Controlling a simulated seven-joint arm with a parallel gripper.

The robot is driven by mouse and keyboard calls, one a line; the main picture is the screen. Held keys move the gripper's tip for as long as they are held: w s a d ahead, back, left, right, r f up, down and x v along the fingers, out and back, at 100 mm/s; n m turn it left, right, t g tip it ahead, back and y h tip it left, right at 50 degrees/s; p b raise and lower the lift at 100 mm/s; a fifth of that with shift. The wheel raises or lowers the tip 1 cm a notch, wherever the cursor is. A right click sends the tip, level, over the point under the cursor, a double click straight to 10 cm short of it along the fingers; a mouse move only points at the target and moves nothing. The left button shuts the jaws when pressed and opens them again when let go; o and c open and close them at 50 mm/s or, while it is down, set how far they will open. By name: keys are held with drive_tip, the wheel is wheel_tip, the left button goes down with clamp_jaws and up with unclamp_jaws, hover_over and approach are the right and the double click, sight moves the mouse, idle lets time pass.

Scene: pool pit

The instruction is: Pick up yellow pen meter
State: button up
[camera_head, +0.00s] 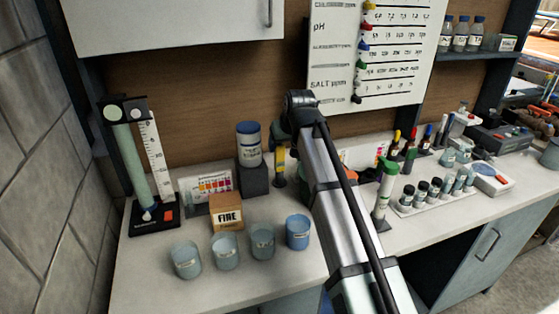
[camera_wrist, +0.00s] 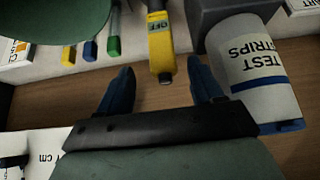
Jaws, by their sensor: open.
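The yellow pen meter (camera_head: 280,167) stands upright on the counter near the back wall, just right of a dark block, in the head view. In the wrist view the yellow pen meter (camera_wrist: 161,45) shows at the top middle, with a grey label and a dark tip. My gripper (camera_wrist: 162,84) is open and empty in the wrist view. Its two dark blue fingers are spread to either side of the meter's end in the picture; I cannot tell how far apart in depth they are. In the head view my arm hides the fingers.
A test strips bottle (camera_wrist: 262,70) stands close beside the meter, on a dark block (camera_head: 252,180) in the head view. Coloured pens (camera_wrist: 90,50) lie on the other side in the wrist view. Several cups (camera_head: 262,241) and a FIRE box (camera_head: 227,212) stand on the counter's left.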

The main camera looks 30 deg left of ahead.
sight(281, 148)
drive_tip(key=shift+x, duration=2.95)
drive_tip(key=shift+s+a, duration=0.1)
drive_tip(key=c, duration=1.1)
drive_tip(key=shift+r, duration=0.15)
